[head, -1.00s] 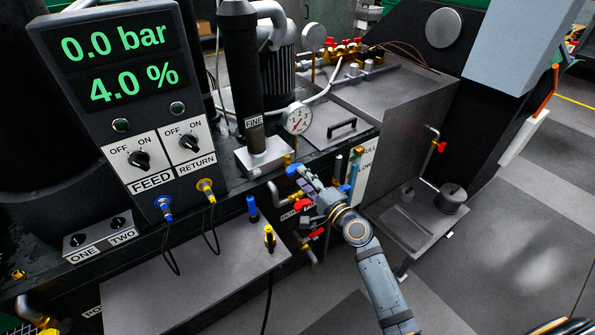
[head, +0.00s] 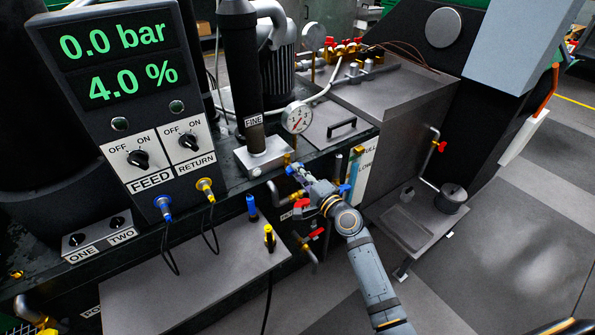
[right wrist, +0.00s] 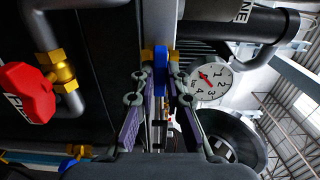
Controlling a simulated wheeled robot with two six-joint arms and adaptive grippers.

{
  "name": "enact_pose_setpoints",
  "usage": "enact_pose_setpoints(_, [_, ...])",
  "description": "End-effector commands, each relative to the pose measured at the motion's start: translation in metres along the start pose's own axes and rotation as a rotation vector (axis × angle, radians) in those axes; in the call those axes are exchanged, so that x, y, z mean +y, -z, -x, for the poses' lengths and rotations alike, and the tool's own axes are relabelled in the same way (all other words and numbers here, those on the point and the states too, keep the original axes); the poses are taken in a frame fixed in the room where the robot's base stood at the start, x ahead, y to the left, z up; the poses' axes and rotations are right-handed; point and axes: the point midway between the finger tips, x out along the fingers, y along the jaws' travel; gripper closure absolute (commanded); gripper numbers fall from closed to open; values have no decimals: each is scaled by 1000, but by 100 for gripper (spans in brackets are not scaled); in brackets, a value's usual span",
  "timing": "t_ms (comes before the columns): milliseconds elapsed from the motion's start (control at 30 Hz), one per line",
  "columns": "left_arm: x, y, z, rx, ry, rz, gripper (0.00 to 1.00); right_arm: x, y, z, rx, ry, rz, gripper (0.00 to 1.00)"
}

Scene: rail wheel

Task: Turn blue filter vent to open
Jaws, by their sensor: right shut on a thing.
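The blue filter vent handle (head: 291,170) shows as a small blue spot below the pressure gauge in the head view, partly covered by my right gripper. My right gripper (head: 299,173) reaches it from the lower right. In the right wrist view, the fingers of my right gripper (right wrist: 160,80) are closed about the blue vent handle (right wrist: 160,59), with brass fittings beside it. The handle's exact angle is hard to tell. My left gripper is not in view.
A gauge (head: 297,117) stands just above the vent; it also shows in the wrist view (right wrist: 207,78). A red valve handle (right wrist: 27,92) is at left in the wrist view. The panel (head: 120,90) reads 0.0 bar and 4.0 %. Open floor lies at lower right.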

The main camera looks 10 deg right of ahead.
Motion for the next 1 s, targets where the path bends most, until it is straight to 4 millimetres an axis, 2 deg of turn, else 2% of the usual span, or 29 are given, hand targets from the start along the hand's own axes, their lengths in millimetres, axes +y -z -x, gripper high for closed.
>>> enact_pose_setpoints(167, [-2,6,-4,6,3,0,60,2,0,0,0,0,24,100])
enact_pose_setpoints(633, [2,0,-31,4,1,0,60,3,0,0,0,0,370,100])
enact_pose_setpoints(1000, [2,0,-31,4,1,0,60,1,0,0,0,-1,403,100])
